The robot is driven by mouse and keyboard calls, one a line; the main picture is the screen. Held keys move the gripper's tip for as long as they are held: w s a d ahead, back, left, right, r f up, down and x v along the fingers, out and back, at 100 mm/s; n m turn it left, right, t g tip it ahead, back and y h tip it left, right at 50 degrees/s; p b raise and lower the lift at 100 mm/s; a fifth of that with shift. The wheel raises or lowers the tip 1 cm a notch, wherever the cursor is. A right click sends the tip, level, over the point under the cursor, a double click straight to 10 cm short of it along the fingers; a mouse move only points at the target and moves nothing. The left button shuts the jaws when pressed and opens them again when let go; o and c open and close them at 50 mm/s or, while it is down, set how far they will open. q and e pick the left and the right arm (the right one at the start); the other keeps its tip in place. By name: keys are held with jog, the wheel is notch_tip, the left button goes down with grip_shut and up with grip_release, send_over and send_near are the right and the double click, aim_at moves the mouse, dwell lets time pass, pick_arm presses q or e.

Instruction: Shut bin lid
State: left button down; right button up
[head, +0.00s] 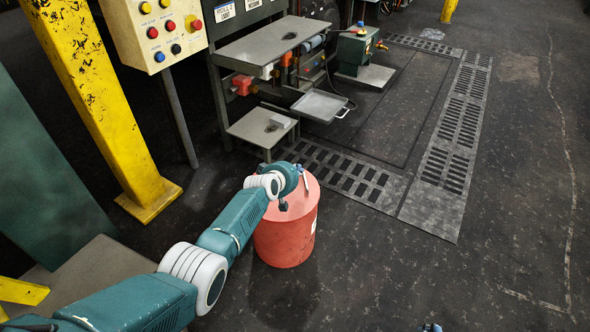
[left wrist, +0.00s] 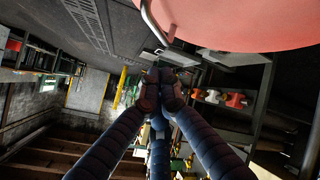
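The red bin (head: 286,243) stands on the floor below the end of my left arm. Its lid (head: 309,203) shows as a paler red round top and looks down on the bin, though my wrist hides part of it. A thin pale handle-like bar (head: 306,182) shows at the top. My left gripper (head: 300,171) is over the far part of the lid, mostly hidden by the wrist. In the left wrist view its fingertips (left wrist: 165,88) meet with nothing visible between them. The red lid (left wrist: 240,20) and a curved metal bar (left wrist: 152,28) are close by. Contact is unclear.
A small blue-grey part, perhaps my right gripper (head: 432,327), barely shows at the bottom edge. A grey workbench (head: 262,45), a button panel (head: 152,35) and a yellow post (head: 100,100) stand behind and left. The floor to the right is clear.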

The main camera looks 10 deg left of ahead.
aim_at(303, 190)
pick_arm(q)
jog(key=f+b, duration=0.1)
jog(key=d+f+b, duration=0.1)
jog(key=shift+w+d+f, duration=0.15)
jog(key=shift+w+f, duration=0.05)
jog(key=shift+f, duration=0.1)
jog(key=shift+w+d+f+b, duration=0.1)
jog(key=shift+d+f+b, duration=0.2)
jog(key=shift+f+b, duration=0.4)
pick_arm(e)
jog(key=w+a+r+t+y, duration=0.1)
jog(key=w+a+r+t, duration=0.1)
jog(key=w+r+t, duration=0.3)
jog(key=w+a+r+t+y, duration=0.1)
jog(key=w+a+r+t, duration=0.2)
jog(key=w, duration=1)
jog(key=shift+w+a+r+n+t+y, duration=0.3)
jog(key=shift+r+t, duration=0.9)
jog(key=shift+r, duration=1.35)
jog(key=shift+s, duration=0.1)
